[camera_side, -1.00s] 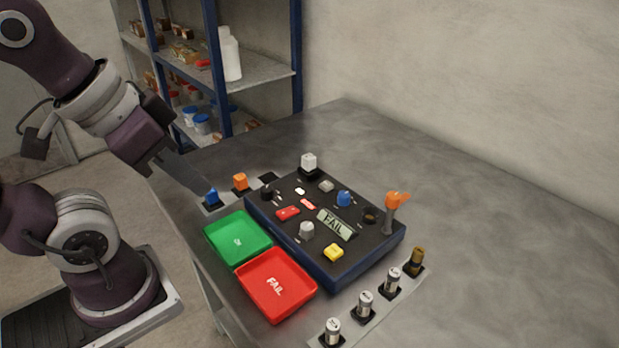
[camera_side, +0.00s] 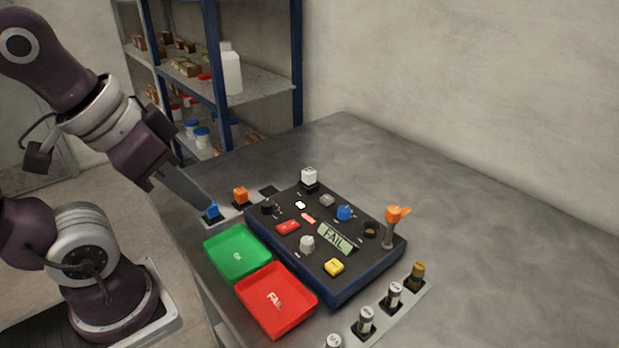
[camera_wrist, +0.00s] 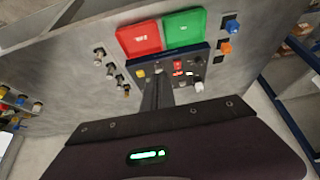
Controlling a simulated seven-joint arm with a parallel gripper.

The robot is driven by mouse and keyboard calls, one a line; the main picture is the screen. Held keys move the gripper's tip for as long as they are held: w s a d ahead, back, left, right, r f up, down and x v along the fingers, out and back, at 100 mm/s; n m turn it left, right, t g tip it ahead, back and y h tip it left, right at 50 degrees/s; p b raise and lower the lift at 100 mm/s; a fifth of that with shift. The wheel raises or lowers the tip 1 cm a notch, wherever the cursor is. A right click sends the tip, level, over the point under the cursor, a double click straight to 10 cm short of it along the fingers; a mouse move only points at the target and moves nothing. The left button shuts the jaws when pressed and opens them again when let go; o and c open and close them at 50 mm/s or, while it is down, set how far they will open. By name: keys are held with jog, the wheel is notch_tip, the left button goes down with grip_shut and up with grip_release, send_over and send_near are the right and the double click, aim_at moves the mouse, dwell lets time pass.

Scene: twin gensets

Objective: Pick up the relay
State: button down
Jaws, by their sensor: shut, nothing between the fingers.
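The task does not say which block is the relay. A blue block (camera_side: 212,210) and an orange block (camera_side: 240,195) stand in black sockets on a grey strip. In the wrist view the blue block (camera_wrist: 231,26) and orange block (camera_wrist: 225,47) are at upper right, the white one (camera_wrist: 198,87) beside the fingers. My gripper (camera_side: 209,203) is shut and empty. Its tips appear close to the blue block in the side view, but in the wrist view my gripper (camera_wrist: 158,74) is well apart from it, in front of the panel.
The dark panel (camera_side: 338,291) carries several knobs, a display reading FAIL and an orange-topped lever (camera_side: 395,216). A green tray (camera_side: 237,253) and red tray (camera_side: 276,300) stand beside it. Several cylinders (camera_side: 394,294) line the front strip. The table's far right is clear.

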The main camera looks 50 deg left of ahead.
jog(key=c, duration=1.1)
grip_release()
jog(key=m+g+y, duration=0.6)
jog(key=m+y, duration=0.3)
jog(key=m, duration=0.4)
send_over(314, 173)
jog(key=s+d, duration=0.3)
jog(key=s, duration=0.3)
notch_tip(314, 173, down, 8)
jog(key=w+f+m+y, duration=0.2)
jog(key=w+f, duration=0.1)
jog(key=w+f+m+y, duration=0.2)
jog(key=w+f+m, duration=0.1)
jog(key=shift+a+f, duration=0.2)
jog(key=shift+f, duration=0.2)
jog(key=x, duration=0.7)
jog(key=shift+s+a+r, duration=0.1)
jog(key=shift+a+r, duration=0.1)
